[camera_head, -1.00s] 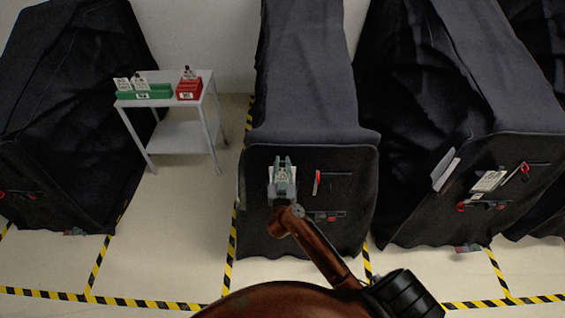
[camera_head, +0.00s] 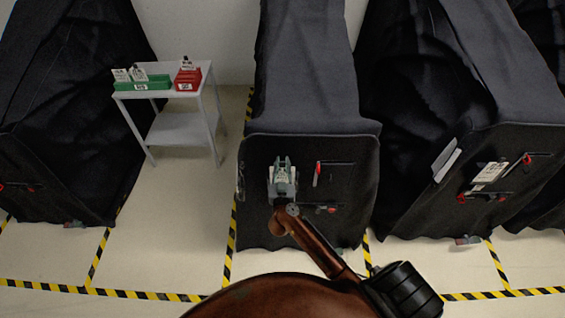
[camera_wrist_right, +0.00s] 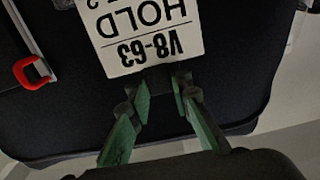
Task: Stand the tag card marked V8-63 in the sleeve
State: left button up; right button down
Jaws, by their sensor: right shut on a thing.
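The tag card (camera_wrist_right: 142,36) marked V8-63 and HOLD fills the top of the right wrist view, upside down there. My right gripper (camera_wrist_right: 159,88) is shut on its near edge. In the head view the right gripper (camera_head: 283,163) is in front of the middle covered cart's end face, left of the red-tipped latch, and mostly covers the card. I cannot make out a sleeve on this cart; the gripper and card hide that patch. I cannot tell whether the card touches the cart. My left gripper is not in view.
The middle cart (camera_head: 350,228) carries a latch (camera_head: 318,172) with a red part. The right cart (camera_head: 405,215) bears a white card (camera_head: 490,172) and red-ended latches. A grey side table (camera_head: 185,127) holds a green rack (camera_head: 143,84) and a red rack (camera_head: 187,80) with cards.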

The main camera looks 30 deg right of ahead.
jog(key=shift+f, duration=0.25)
dwell(0.4)
jog(key=shift+f, duration=0.95)
jog(key=c, duration=1.7)
grip_release()
jog(key=v, duration=1.2)
jog(key=shift+s, duration=0.1)
